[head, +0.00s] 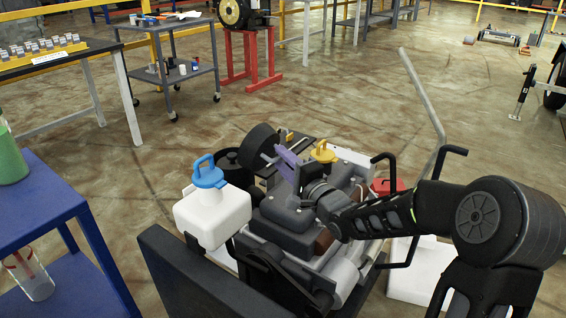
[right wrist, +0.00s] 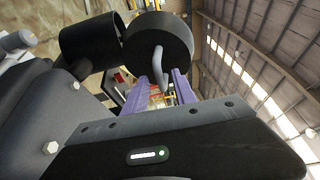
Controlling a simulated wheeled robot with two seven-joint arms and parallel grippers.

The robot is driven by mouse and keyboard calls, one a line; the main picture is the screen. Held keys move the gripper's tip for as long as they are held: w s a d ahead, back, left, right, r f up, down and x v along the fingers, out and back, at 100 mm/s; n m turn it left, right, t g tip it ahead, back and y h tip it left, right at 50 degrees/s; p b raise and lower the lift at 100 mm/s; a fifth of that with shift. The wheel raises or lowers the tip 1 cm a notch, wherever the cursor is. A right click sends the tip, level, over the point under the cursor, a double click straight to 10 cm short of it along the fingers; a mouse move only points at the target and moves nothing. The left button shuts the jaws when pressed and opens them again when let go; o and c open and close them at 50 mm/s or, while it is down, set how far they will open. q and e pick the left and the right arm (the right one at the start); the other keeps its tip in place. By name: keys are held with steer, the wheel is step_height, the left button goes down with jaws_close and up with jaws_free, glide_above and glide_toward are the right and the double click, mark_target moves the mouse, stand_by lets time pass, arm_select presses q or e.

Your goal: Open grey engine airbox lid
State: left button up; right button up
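A dark round lid-like piece (head: 262,142) with a curved grey handle stands tilted up on the engine's far left side. It also shows in the right wrist view (right wrist: 168,35), its handle hanging near my fingertips. A black cylindrical housing (head: 228,165) is beside it. I cannot tell for certain which part is the airbox lid. My right gripper (head: 287,162), with purple fingers, is just right of the handle. In the right wrist view its fingers (right wrist: 169,88) are apart, with background between them; no grip on the handle shows. My left gripper is not in view.
A white bottle with a blue cap (head: 208,172) stands at the engine's left. A yellow cap (head: 325,152) and a red part (head: 385,187) are near my right arm. A grey prop rod (head: 425,95) rises at the right. A blue shelf (head: 45,200) stands at the left.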

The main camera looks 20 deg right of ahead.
steer(key=shift+w, duration=0.15)
steer(key=shift+c, duration=0.2)
jaws_close()
stand_by(1.2)
